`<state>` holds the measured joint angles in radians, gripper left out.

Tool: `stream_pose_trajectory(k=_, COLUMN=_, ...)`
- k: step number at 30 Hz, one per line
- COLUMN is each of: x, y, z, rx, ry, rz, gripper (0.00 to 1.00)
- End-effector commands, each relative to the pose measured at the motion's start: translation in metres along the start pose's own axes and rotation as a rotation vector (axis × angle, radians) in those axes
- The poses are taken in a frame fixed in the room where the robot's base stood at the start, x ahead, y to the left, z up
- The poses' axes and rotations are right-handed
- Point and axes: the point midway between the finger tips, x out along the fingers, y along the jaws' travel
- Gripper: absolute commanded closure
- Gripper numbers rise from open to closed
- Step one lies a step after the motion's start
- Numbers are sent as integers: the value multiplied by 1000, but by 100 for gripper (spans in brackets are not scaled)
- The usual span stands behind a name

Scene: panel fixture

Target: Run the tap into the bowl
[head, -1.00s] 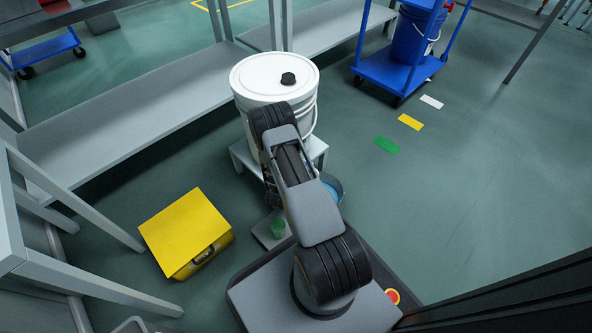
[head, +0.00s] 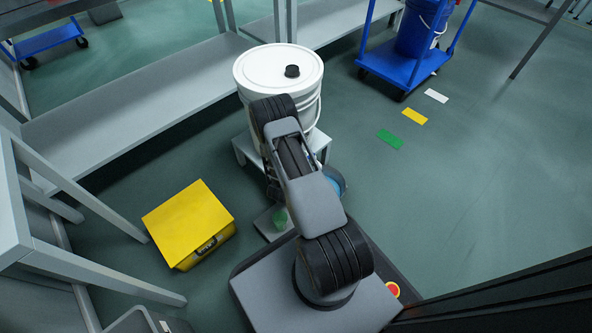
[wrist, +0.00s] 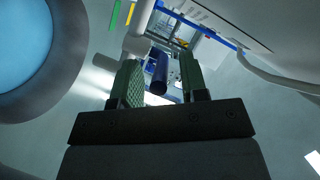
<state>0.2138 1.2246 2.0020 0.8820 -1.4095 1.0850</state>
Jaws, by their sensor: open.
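A large white bucket (head: 278,75) with a black cap on its lid stands on a small grey stand in the head view. In the wrist view a white tap (wrist: 139,35) with a dark blue part (wrist: 157,75) hangs between the two fingers. My gripper (wrist: 160,82) is open, with a green-padded finger on each side of that blue part; I cannot tell whether either touches it. A blue bowl (wrist: 22,45) with a grey rim is at the upper left of the wrist view. In the head view the bowl (head: 335,181) shows partly behind my arm, which hides the tap and gripper.
A yellow case (head: 190,222) lies on the floor at left. A small green item (head: 280,219) sits on a grey plate beside my base. Grey benches (head: 140,100) run along the left and back. A blue trolley (head: 400,72) stands at back right.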

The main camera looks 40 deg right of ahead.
Motion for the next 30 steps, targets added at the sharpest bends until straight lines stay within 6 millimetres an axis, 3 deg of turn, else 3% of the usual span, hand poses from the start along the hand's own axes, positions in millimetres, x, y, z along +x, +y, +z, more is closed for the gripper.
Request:
stream_pose_trajectory(k=16, x=-104, y=-2, z=-1, rx=-3, ry=-4, rz=-3, gripper=60)
stream_pose_trajectory(k=22, x=-124, y=-1, z=0, rx=-2, ry=-2, rz=-1, gripper=60)
stream_pose_trajectory(k=30, x=-130, y=0, z=-1, rx=0, ry=0, rz=0, gripper=60)
